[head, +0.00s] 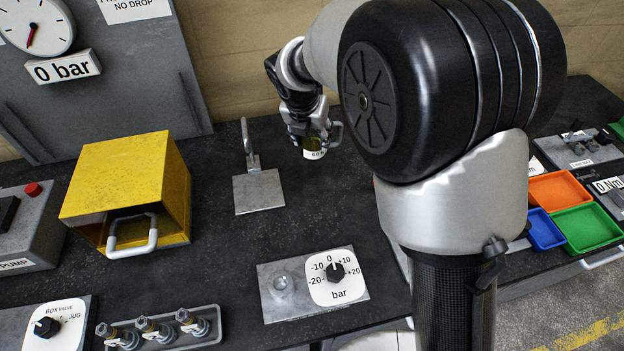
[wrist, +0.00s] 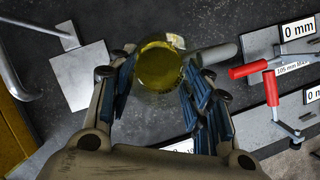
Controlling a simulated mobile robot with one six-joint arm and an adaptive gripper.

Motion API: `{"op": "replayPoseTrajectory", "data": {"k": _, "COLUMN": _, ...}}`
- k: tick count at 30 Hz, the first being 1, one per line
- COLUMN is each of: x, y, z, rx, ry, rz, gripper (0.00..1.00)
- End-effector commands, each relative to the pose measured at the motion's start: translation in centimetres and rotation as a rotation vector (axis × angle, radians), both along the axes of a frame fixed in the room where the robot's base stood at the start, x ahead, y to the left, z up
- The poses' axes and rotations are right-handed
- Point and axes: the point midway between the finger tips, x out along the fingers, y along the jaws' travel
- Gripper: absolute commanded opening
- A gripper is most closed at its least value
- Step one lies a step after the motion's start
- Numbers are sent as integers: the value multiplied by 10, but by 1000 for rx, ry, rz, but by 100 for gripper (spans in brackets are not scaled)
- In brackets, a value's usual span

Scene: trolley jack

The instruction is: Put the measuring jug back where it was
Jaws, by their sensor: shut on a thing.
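The measuring jug (head: 314,154) is small, with a white label and yellow-green liquid. My gripper (head: 318,134) is shut on it, over the back middle of the bench. In the wrist view, the round yellow jug (wrist: 160,67) sits between the blue-padded fingers of my gripper (wrist: 157,78). I cannot tell whether the jug's base touches the bench. A grey plate with an upright hook (head: 259,191) stands left of the jug; the plate also shows in the wrist view (wrist: 83,77).
A yellow box (head: 130,185) with a handle stands on the left. A knob panel (head: 313,284) lies at the front, beside several valves (head: 153,331). Coloured trays (head: 560,190) are at right. In the wrist view, red-handled clamps (wrist: 271,88) lie right of the jug. Bare bench surrounds the hook plate.

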Motion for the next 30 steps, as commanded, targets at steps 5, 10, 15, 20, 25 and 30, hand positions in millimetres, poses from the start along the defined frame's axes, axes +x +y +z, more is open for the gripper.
{"op": "replayPoseTrajectory", "data": {"k": 5, "x": 0, "y": 0, "z": -51, "rx": -1, "ry": 1, "rz": 0, "gripper": 14}}
{"op": "replayPoseTrajectory", "data": {"k": 10, "x": 0, "y": 0, "z": -80, "rx": -1, "ry": 0, "rz": -1, "gripper": 14}}
{"op": "replayPoseTrajectory", "data": {"k": 15, "x": 0, "y": 0, "z": -88, "rx": 1, "ry": -1, "rz": -1, "gripper": 14}}
{"op": "replayPoseTrajectory", "data": {"k": 20, "x": 0, "y": 0, "z": -105, "rx": 0, "ry": 1, "rz": -2, "gripper": 14}}
{"op": "replayPoseTrajectory", "data": {"k": 25, "x": 0, "y": 0, "z": -136, "rx": 0, "ry": 1, "rz": -1, "gripper": 14}}
{"op": "replayPoseTrajectory", "data": {"k": 30, "x": 0, "y": 0, "z": -145, "rx": 2, "ry": -2, "rz": -2, "gripper": 14}}
